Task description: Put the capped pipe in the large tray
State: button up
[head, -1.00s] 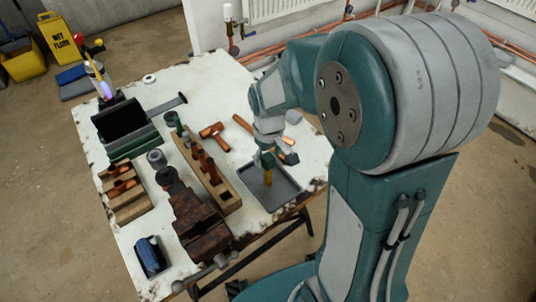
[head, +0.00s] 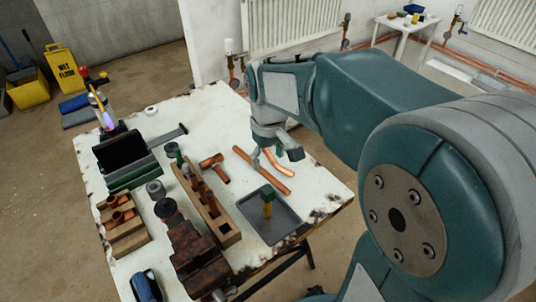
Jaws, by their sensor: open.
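The capped pipe (head: 267,206), a short yellow piece with a dark green top, stands upright in the large grey tray (head: 279,227) at the right front of the workbench. My gripper (head: 273,157) is open and empty, above the bench behind the tray. It is clear of the capped pipe and over or near two loose copper pipes (head: 263,171). The exact gap between my fingers and these pipes is hard to tell.
A wooden block (head: 213,213) with upright copper pieces stands left of the tray, beside a rusty vise (head: 197,258). A copper tee (head: 214,167) lies behind. Bare bench top lies around the copper pipes.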

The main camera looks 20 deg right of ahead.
jog(key=s+r+m+t, duration=0.1)
jog(key=s+r+t, duration=0.1)
jog(key=s, duration=0.5)
jog(key=s+r+m+t, duration=0.2)
jog(key=s+r+t, duration=0.1)
jog(key=s, duration=0.4)
jog(key=shift+s+r+m+t, duration=0.15)
jog(key=shift+m+t, duration=0.15)
